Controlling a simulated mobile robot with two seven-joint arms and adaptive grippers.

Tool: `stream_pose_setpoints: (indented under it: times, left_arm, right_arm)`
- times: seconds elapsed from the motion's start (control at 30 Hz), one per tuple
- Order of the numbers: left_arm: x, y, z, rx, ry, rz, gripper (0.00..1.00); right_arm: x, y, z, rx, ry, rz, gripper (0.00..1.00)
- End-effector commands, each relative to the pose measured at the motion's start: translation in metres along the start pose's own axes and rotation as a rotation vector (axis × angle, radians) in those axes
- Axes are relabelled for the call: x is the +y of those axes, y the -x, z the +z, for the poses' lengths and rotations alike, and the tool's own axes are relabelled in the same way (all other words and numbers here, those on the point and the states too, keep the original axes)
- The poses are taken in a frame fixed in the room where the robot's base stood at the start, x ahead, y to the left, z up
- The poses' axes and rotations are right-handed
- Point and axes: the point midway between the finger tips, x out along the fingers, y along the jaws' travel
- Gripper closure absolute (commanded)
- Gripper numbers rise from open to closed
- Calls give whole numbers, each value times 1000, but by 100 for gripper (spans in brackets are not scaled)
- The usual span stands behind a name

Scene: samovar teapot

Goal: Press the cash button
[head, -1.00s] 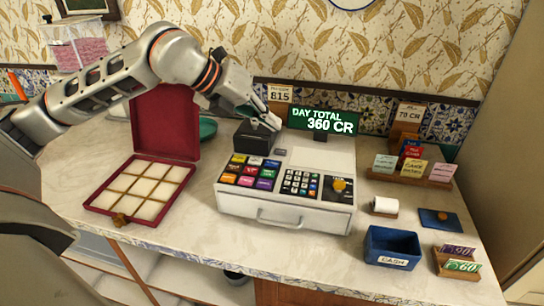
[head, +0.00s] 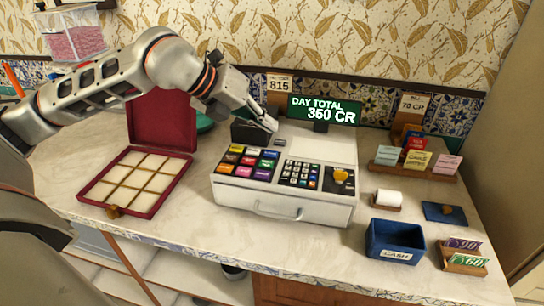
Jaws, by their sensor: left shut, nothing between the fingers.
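The white cash register (head: 262,209) stands on the counter. It has a block of coloured keys (head: 247,163), a dark number pad (head: 300,174) and an orange knob (head: 341,175) on its right panel. A small grey button (head: 279,141) sits on its top behind the keys. The lettering on the keys is too small to read, so I cannot tell which is the cash button. My left gripper (head: 270,124) is shut and empty, pointing down over the register's back left, just above the small grey button. My right gripper is not in view.
An open red box (head: 172,203) stands to the left. A blue bin (head: 394,242) marked CASH, a paper roll (head: 388,198) and card racks are on the right.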

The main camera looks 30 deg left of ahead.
Motion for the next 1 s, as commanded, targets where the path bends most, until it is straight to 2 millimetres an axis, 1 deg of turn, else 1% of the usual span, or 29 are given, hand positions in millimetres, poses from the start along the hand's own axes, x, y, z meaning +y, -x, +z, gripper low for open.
stream_pose_setpoints:
  times: [0.03, 0.2, 0.3, 1.0]
  left_arm:
    - [8, -10, -7, 6, 3, 4, 100]
    - [18, -26, -19, 7, 3, 2, 100]
    - [22, -31, -22, 5, 2, 2, 100]
    - [23, -32, -23, 0, 0, 0, 100]
  right_arm:
    - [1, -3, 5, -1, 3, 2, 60]
    - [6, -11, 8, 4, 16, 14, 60]
    - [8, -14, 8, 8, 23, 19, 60]
    - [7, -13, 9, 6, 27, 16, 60]
